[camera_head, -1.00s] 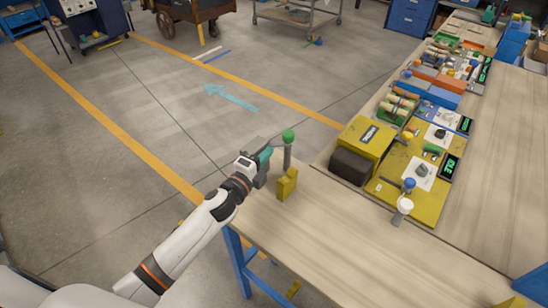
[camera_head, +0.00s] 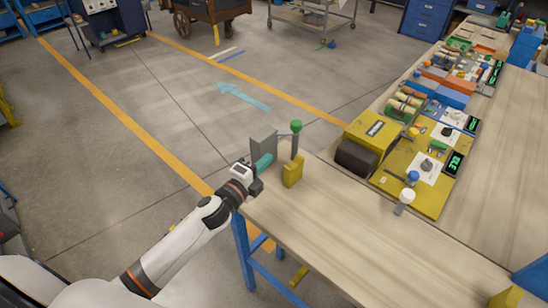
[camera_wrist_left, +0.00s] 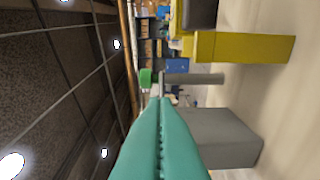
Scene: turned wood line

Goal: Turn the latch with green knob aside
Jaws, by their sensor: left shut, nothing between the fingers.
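The latch's green knob (camera_head: 295,126) tops an upright grey post (camera_head: 294,147) by a yellow block (camera_head: 292,172) at the table's near left corner. A thin grey bar (camera_head: 284,135) runs left from the post's top toward a grey upright block (camera_head: 263,143). My left gripper (camera_head: 265,161) is shut and empty, its teal fingers in front of the grey block, left of and lower than the knob. In the left wrist view the knob (camera_wrist_left: 146,78) appears just beyond the fingertips (camera_wrist_left: 163,101), and the grey block (camera_wrist_left: 220,138) beside them. I cannot tell whether anything touches. My right gripper is out of view.
A yellow box (camera_head: 376,139) with a dark rounded front and a yellow panel (camera_head: 433,192) of fittings stand to the right. A white-capped post (camera_head: 405,198) is at the panel's near edge. The tabletop (camera_head: 350,232) in front is clear.

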